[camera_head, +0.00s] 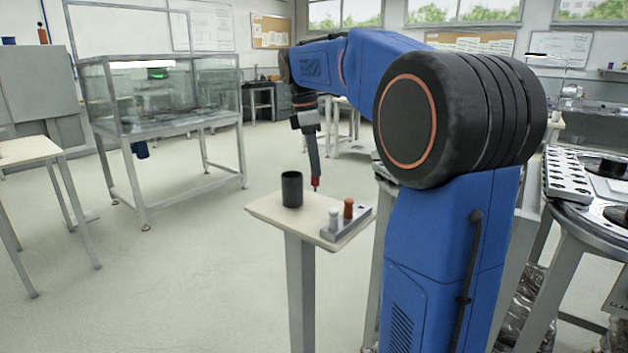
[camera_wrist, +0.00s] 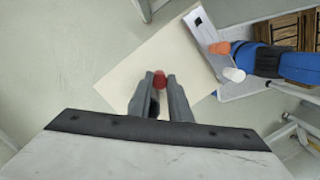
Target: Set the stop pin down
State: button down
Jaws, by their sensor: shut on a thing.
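My gripper (camera_head: 315,178) points down over the small pale table (camera_head: 268,209), just right of the dark cup. It is shut on the red stop pin (camera_head: 316,185). The pin's lower end is close to the tabletop; I cannot tell whether it touches. In the wrist view, the red stop pin (camera_wrist: 160,80) shows between the two grey fingertips (camera_wrist: 160,84), with the pale tabletop (camera_wrist: 130,85) below. Most of the pin is hidden by the fingers.
A dark cup (camera_head: 292,189) stands on the table left of my gripper. A grey rack (camera_head: 345,226) with an orange pin (camera_head: 348,208) and a white pin (camera_head: 334,219) lies at the right edge. A glass-walled tank (camera_head: 160,95) stands farther back left.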

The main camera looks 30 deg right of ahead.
aim_at(315, 185)
jog(key=shift+f, duration=2.1)
jog(key=shift+f, duration=0.1)
jog(key=c, duration=1.6)
grip_release()
jog(key=shift+c, duration=0.2)
notch_tip(315, 185, up, 12)
jog(key=a, duration=0.1)
jog(key=shift+w+a, duration=0.3)
jog(key=shift+w, duration=0.05)
jog(key=shift+s, duration=0.1)
jog(key=s+a+f+m+t, duration=0.2)
jog(key=s+a+f+m, duration=0.4)
jog(key=s+f, duration=0.8)
jog(key=s+a+f+m+t+y, duration=0.1)
jog(key=s+a+f+m+t, duration=0.2)
jog(key=s+a+f+m, duration=0.4)
jog(key=s+f, duration=0.7)
jog(key=s, duration=0.1)
jog(key=shift+f+t+y, duration=0.2)
jog(key=shift+t+y, duration=0.1)
